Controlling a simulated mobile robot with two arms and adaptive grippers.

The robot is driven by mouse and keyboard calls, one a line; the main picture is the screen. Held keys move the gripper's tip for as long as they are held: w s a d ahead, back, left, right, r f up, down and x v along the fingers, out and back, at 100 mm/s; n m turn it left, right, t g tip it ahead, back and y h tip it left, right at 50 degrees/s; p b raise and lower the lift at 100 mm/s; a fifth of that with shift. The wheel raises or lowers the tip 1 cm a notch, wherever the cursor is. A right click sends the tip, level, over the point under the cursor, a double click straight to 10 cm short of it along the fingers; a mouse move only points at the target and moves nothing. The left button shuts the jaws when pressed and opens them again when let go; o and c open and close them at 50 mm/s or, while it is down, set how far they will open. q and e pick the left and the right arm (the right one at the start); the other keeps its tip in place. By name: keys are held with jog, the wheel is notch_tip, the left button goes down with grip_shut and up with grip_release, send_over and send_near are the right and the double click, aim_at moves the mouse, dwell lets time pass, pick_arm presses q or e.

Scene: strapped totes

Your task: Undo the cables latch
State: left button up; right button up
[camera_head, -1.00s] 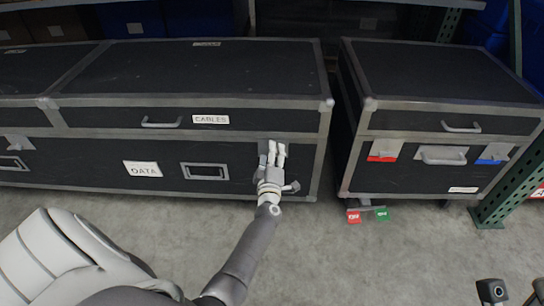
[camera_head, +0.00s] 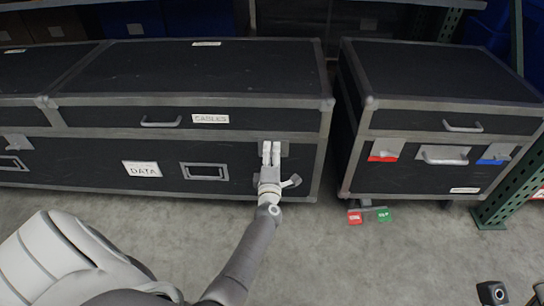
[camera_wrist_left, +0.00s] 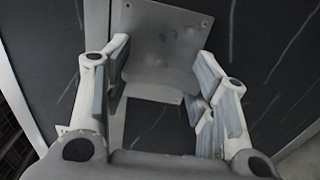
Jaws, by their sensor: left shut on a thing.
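The cables case lid carries a white CABLES label (camera_head: 210,119) on its front in the head view. A grey metal latch plate sits at the case's right front; it shows large in the left wrist view (camera_wrist_left: 165,35). My left gripper (camera_head: 271,152) is at this latch, fingers pointing up. In the left wrist view my gripper's two fingers (camera_wrist_left: 160,84) stand on either side of the latch's lower part, shut on it. The fingers hide part of the latch in the head view. Dark parts at the lower right corner seem to be my right gripper (camera_head: 493,291); its jaws are unclear.
A DATA label (camera_head: 142,169) and a recessed handle (camera_head: 205,171) are on the lower case front. To the right stands another dark case (camera_head: 440,75) with red and blue tags. A narrow gap separates the cases.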

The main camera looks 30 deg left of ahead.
pick_arm(q)
jog(key=shift+f, duration=0.1)
jog(key=o, duration=1)
jog(key=shift+o, duration=0.2)
